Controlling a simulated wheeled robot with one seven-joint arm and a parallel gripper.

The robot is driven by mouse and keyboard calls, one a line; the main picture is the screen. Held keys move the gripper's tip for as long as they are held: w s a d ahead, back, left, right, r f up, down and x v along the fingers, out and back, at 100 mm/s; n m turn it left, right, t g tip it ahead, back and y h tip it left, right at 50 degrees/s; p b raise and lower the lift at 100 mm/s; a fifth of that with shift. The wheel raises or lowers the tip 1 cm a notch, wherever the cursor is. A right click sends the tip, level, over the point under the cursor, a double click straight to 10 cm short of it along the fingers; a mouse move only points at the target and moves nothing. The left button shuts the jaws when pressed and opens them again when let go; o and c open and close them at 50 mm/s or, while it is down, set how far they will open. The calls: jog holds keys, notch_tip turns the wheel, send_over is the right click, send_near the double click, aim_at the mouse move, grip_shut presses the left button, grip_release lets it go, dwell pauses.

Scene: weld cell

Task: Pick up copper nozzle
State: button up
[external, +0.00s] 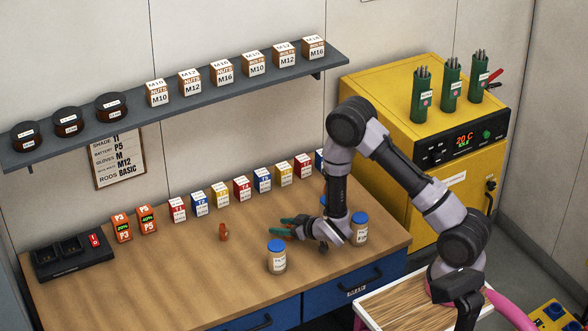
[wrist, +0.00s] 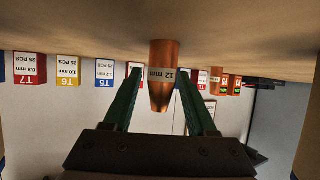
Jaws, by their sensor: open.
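The copper nozzle (external: 223,232) stands on the wooden bench, left of my gripper in the external view. In the wrist view the copper nozzle (wrist: 163,75) appears upside down, with a tapered tip and a pale band reading "12 mm". My gripper (external: 284,226) is low over the bench with its green fingers pointing at the nozzle. In the wrist view my gripper (wrist: 162,100) is open, with one finger on each side of the nozzle's line. In the external view a gap shows between the fingertips and the nozzle, and nothing is held.
A blue-lidded jar (external: 276,257) stands just in front of my gripper, and another jar (external: 359,229) is right of my wrist. A row of small tip boxes (external: 242,188) runs along the back. A black charger (external: 74,256) is far left. The bench (external: 170,285) is clear at front left.

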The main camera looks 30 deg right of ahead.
grip_shut()
jog(key=shift+r, duration=0.15)
